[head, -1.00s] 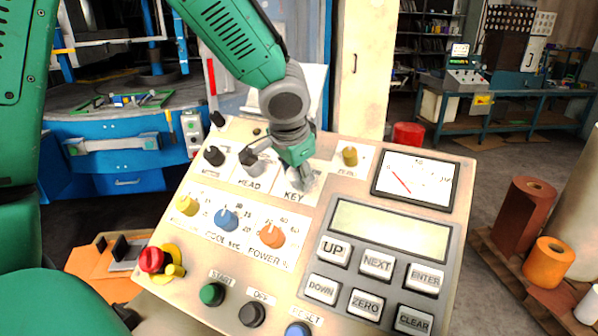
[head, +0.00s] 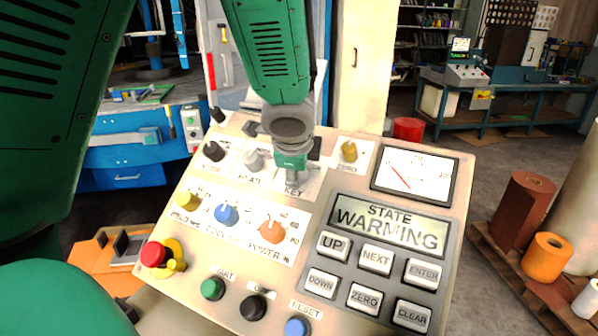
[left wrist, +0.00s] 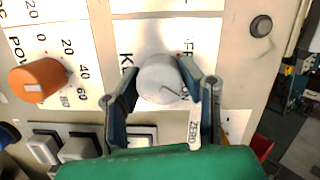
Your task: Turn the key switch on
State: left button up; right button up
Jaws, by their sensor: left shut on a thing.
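The key switch is a round light-grey knob (left wrist: 160,80) on a white label plate, with ON lettering beside it in the left wrist view. My left gripper (head: 293,182) is at the KEY plate (head: 310,182) near the top middle of the control panel (head: 330,155). Its two fingers stand on either side of the knob, shut on it. In the head view the gripper mostly hides the knob. My right gripper is not in view.
An orange POWER knob (head: 271,228) and a blue knob (head: 226,215) are below and left of the key. A yellow ZERO knob (head: 349,151) and a gauge (head: 415,174) are to its right. A red emergency button (head: 154,253) is at lower left.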

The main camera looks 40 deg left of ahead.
pick_arm(q)
jog(key=shift+w+a+r+m+t, duration=0.1)
jog(key=shift+r+m+t, duration=0.2)
jog(key=shift+m, duration=0.7)
jog(key=o, duration=1.1)
jog(key=shift+c, duration=0.2)
jog(key=shift+o, duration=0.4)
jog(key=shift+s, duration=0.2)
jog(key=shift+w+f, duration=0.1)
jog(key=shift+f, duration=0.1)
